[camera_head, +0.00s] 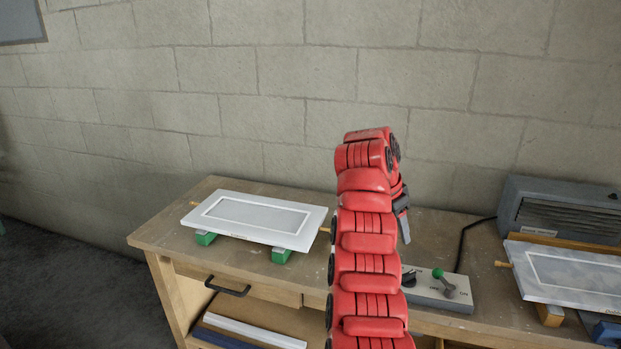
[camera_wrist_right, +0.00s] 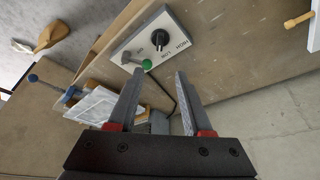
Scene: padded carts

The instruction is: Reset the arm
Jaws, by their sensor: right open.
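My right arm, red and segmented, rises through the middle of the head view in front of the bench. My right gripper (camera_head: 403,215) shows at its right side, partly hidden behind the arm. In the right wrist view my right gripper (camera_wrist_right: 155,95) is open, with nothing between its two grey fingers. A control box (camera_head: 437,288) with a green-tipped lever sits on the bench right of the arm. The control box (camera_wrist_right: 172,42) also shows beyond the fingertips in the right wrist view, with a black knob. My left gripper is not in view.
A wooden bench (camera_head: 160,234) stands against a block wall. A white framed panel (camera_head: 262,233) rests on green-ended supports at left. A second panel (camera_head: 570,272) lies at right before a grey machine (camera_head: 563,212). A black cable runs behind the control box.

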